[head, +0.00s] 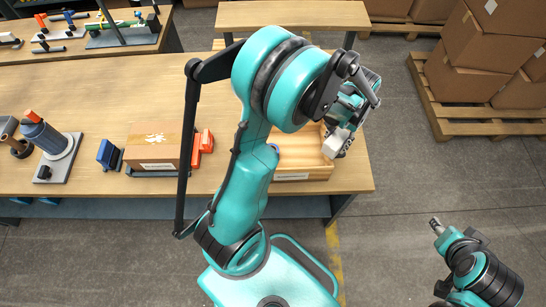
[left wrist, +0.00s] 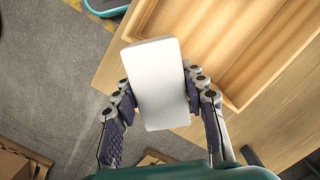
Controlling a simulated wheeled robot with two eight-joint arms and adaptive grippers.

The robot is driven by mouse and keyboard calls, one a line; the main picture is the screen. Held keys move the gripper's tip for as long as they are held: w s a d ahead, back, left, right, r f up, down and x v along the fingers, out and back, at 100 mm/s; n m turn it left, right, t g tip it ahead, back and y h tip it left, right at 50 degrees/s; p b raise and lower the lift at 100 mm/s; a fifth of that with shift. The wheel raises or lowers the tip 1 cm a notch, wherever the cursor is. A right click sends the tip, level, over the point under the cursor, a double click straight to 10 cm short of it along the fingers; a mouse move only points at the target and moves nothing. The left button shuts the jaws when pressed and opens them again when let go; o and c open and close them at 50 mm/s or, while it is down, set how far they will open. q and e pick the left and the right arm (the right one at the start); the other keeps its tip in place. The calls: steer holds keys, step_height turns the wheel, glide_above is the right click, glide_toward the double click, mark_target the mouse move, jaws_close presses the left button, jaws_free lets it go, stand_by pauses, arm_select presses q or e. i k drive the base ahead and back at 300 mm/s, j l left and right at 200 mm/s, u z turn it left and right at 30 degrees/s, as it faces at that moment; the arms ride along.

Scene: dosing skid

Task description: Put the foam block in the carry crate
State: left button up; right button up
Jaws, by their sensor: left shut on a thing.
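The foam block (left wrist: 158,85) is a pale, rounded slab. It sits between the fingers of my left gripper (left wrist: 160,108), which is shut on it. In the head view the block (head: 335,143) shows as a whitish end below the left gripper (head: 346,132), at the right side of the carry crate. The carry crate (head: 310,174) is a shallow light-wood box at the table's right end, partly hidden by my left arm. In the left wrist view the crate (left wrist: 238,103) lies beyond the block. My right gripper (head: 437,226) is at the lower right, away from the table; its jaw state is unclear.
A cardboard box (head: 153,147) with red and blue items beside it stands left of my arm. A grey cylinder on a base (head: 58,146) stands further left. Pallets with cartons (head: 490,65) are at the right.

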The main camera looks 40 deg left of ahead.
mark_target(304, 155)
steer(key=k+j+z, duration=0.1)
steer(key=k, duration=0.4)
steer(key=k+j+z, duration=0.1)
steer(key=k+j, duration=0.15)
steer(key=k, duration=0.2)
